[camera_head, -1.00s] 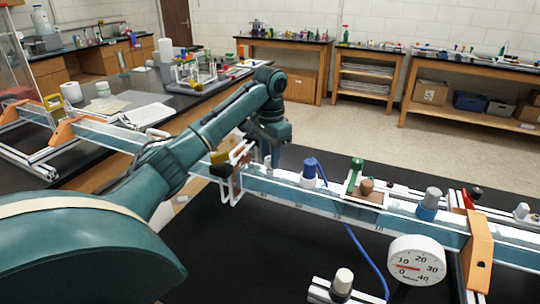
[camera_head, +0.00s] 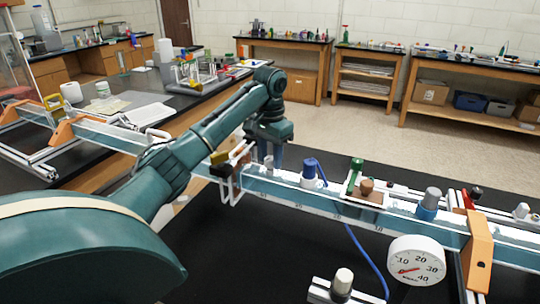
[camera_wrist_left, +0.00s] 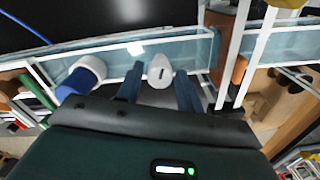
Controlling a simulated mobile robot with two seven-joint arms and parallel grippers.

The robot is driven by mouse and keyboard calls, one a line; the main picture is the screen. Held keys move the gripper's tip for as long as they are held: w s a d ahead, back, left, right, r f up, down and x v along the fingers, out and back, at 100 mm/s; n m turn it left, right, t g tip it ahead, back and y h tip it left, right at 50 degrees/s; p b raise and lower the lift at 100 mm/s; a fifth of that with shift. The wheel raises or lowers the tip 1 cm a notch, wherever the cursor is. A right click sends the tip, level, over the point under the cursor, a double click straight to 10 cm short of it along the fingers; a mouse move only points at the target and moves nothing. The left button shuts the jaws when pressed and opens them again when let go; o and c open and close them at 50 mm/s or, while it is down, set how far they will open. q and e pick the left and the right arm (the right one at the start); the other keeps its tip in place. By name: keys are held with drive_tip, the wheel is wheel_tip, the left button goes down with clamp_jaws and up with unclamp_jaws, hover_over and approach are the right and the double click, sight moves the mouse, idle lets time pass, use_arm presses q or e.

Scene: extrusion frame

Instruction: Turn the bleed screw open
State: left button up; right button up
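The bleed screw seems to be the white slotted head (camera_wrist_left: 160,72) on the blue-sided rail. In the wrist view it stands between the two fingers of my left gripper (camera_wrist_left: 158,88). The fingers are apart, one on each side of it, with a visible gap on the left; whether the right finger touches is unclear. In the head view my left gripper (camera_head: 268,158) points down at the rail (camera_head: 345,207), left of the blue fitting with a hose (camera_head: 309,174). My right gripper is not in view.
A round white dial gauge (camera_head: 416,260) stands in front of the rail at right. A green-topped fitting (camera_head: 356,172), a blue-and-grey knob (camera_head: 429,204) and an orange bracket (camera_head: 478,250) follow along the rail. White bent tubing (camera_head: 230,185) is close left of my gripper.

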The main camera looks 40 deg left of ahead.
sight(270, 158)
use_arm(q)
drive_tip(key=shift+o, duration=1)
drive_tip(key=shift+r, duration=0.1)
wheel_tip(270, 158, up, 13)
idle(0.4)
